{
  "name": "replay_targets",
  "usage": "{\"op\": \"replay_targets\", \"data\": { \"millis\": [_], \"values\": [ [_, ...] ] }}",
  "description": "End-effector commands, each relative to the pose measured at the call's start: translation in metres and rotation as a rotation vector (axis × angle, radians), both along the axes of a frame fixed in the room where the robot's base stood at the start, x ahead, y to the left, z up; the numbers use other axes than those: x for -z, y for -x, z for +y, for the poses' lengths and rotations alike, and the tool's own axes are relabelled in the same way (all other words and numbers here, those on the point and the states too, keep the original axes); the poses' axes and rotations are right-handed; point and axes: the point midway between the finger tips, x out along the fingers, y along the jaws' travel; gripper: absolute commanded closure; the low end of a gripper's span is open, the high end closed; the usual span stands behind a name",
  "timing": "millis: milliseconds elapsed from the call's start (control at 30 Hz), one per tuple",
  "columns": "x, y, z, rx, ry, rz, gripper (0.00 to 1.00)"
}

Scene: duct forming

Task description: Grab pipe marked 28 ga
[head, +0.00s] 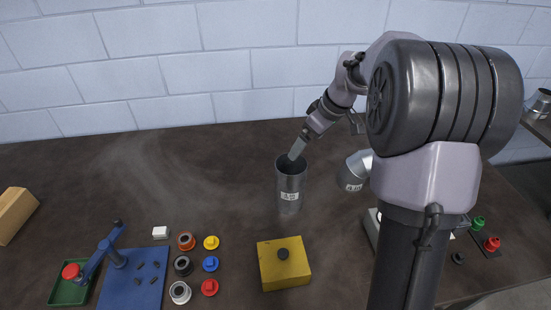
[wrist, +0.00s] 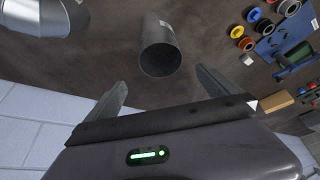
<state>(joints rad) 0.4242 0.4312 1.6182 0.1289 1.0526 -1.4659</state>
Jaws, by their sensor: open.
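A straight grey metal pipe (head: 289,182) stands upright on the brown table in the head view, with a white label low on its side. The label's text is too small to read surely. My gripper (head: 295,152) is at the pipe's open top, tilted down toward it. In the wrist view the pipe (wrist: 160,55) shows its round open end, ahead of and between the two spread fingers of my gripper (wrist: 160,82). The fingers are open and hold nothing. A second metal pipe, a bent elbow (head: 356,170) with a label, lies to the right; it also shows in the wrist view (wrist: 42,18).
A yellow block (head: 284,265) with a dark knob stands in front of the pipe. Several coloured rings and caps (head: 210,264), a blue board (head: 133,288) and a green tray (head: 68,292) lie at front left. A block wall stands behind. The table's back left is clear.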

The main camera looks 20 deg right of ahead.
Motion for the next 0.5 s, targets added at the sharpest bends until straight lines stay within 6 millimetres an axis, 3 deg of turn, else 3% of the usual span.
{"op": "replay_targets", "data": {
  "millis": [300,500],
  "values": [
    [0.088,-0.029,0.017,-0.006,-0.001,0.003,0.0],
    [0.112,-0.039,0.023,-0.005,0.001,0.001,0.0]
  ]
}}
